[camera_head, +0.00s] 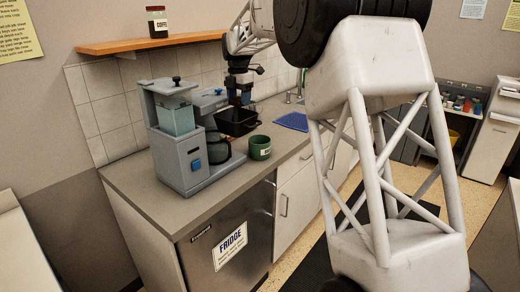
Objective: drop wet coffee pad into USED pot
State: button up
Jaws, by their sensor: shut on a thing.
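My gripper (240,97) is shut on a black, open-topped basket (236,124) and holds it above the counter, to the right of the coffee machine. A small green pot (259,145) with a pale label stands on the counter, below and a little right of the basket. The label is too small to read, so I cannot tell if it says USED. The basket is apart from the pot and appears roughly level. I cannot make out a wet coffee pad; the inside of the basket is dark.
The grey coffee machine (172,147) stands close on the left, with a dark jug (214,150) at its front. A blue mat (293,121) lies right of the pot near the sink taps. A shelf (150,42) with a coffee jar (157,22) is above. Bare counter (135,185) shows at front left.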

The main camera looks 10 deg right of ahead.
jog(key=w+d+f, duration=1)
jog(key=w+f, duration=0.1)
jog(key=w, duration=0.2)
jog(key=shift+w+d, duration=0.4)
jog(key=shift+f, duration=2.95)
jog(key=o, duration=1)
jog(key=shift+r, duration=0.15)
